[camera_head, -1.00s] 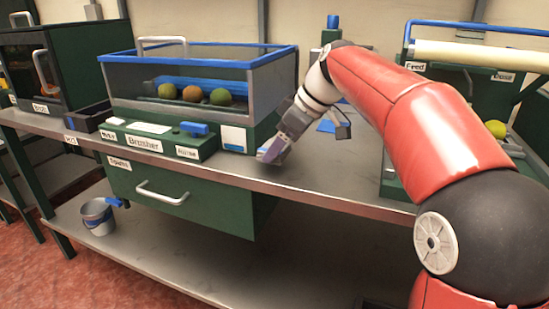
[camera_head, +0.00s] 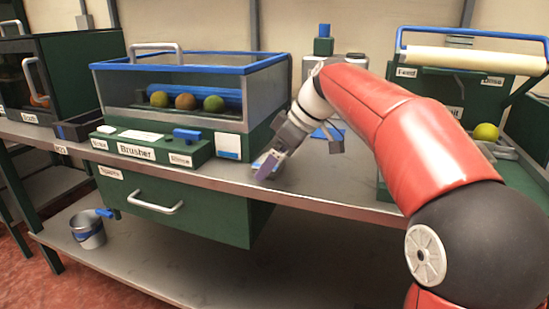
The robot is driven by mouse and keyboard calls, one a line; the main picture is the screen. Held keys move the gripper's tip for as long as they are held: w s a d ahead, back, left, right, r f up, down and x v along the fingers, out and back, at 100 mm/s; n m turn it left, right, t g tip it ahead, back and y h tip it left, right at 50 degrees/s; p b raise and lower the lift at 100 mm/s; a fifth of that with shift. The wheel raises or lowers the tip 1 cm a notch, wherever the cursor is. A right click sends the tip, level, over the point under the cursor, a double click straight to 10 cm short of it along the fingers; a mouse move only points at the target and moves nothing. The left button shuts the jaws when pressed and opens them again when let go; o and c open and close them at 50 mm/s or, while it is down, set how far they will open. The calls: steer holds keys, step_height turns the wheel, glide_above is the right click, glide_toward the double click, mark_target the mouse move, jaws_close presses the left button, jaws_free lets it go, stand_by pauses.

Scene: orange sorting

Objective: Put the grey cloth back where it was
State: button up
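My gripper (camera_head: 265,168) is above the front part of the metal bench, just right of the brusher box, pointing down and left. A small flat greyish-purple piece shows at its tip. I cannot tell whether it is the grey cloth or part of the fingers, nor whether the fingers are open or shut. No other grey cloth can be made out. A flat blue item (camera_head: 327,133) lies on the bench behind the gripper, partly hidden by my wrist.
The brusher (camera_head: 190,95) holds three fruits behind clear walls. Below it is a green drawer (camera_head: 170,203), shut. A blue-and-grey bucket (camera_head: 88,230) stands on the lower shelf. A feed machine with a yellow-green fruit (camera_head: 486,132) stands right. The bench front (camera_head: 330,185) is clear.

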steer(key=p+v, duration=0.1)
steer(key=v, duration=1.1)
steer(key=shift+p, duration=0.3)
steer(key=shift+s, duration=0.1)
